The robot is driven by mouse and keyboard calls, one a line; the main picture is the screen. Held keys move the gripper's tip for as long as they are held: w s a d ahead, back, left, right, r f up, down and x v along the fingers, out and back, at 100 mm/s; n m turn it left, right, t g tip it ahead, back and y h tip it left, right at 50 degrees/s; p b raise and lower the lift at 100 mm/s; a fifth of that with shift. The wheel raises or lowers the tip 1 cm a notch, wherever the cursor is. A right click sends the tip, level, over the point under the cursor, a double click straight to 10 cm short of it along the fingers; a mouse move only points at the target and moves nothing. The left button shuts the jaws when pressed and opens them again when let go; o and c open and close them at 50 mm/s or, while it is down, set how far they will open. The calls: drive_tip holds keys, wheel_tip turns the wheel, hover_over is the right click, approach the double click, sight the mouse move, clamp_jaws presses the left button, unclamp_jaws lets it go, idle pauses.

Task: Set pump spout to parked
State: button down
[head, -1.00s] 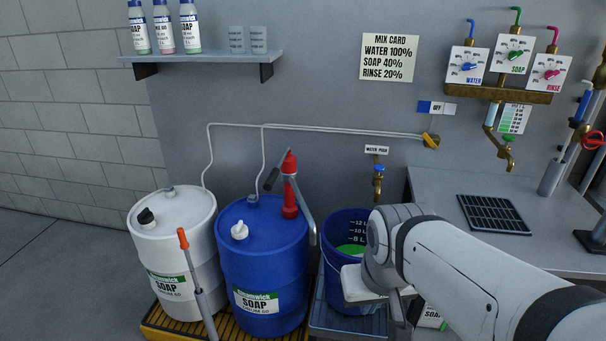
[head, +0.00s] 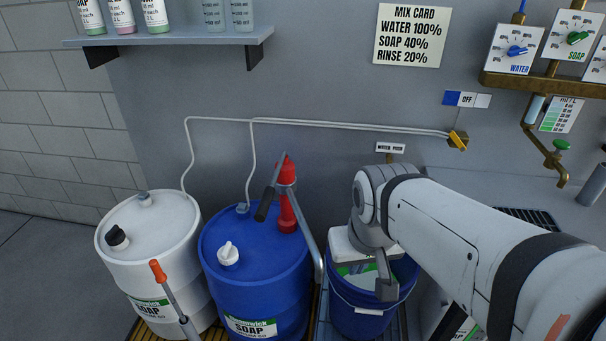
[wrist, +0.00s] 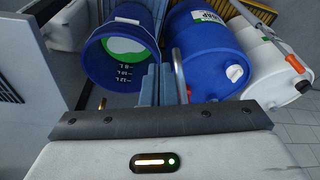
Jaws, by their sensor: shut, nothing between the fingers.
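The red hand pump (head: 287,190) stands upright on the blue soap drum (head: 255,270), with a dark-gripped lever angled down to the left. Its grey spout (head: 307,232) slopes down to the right, its lower end at the left rim of the blue bucket (head: 365,318). My gripper (head: 386,286) is over the bucket, to the right of the spout and apart from it. In the wrist view the shut, empty fingers (wrist: 157,86) point toward the bucket (wrist: 122,50), with a grey metal tube, apparently the spout (wrist: 179,72), just right of them.
A white soap drum (head: 150,250) stands left of the blue one. An orange-tipped lever (head: 160,275) rises in front of the drums. White hoses (head: 330,124) run along the wall to a yellow-handled valve (head: 457,140). A shelf (head: 180,38) hangs above.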

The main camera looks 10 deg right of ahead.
drive_tip(key=shift+a, duration=0.1)
drive_tip(key=w+d+f+m+g+y+p, duration=0.1)
drive_tip(key=w+d+f+m+g+y, duration=0.15)
drive_tip(key=w+m, duration=0.7)
drive_tip(key=w+d+f+m+g+y+p, duration=0.15)
drive_tip(key=w+d+m, duration=0.4)
drive_tip(key=w, duration=0.75)
drive_tip(key=s+a+f+m+p, duration=0.1)
drive_tip(key=a+f, duration=0.8)
drive_tip(key=shift+f+t, duration=0.15)
drive_tip(key=shift+t, duration=0.15)
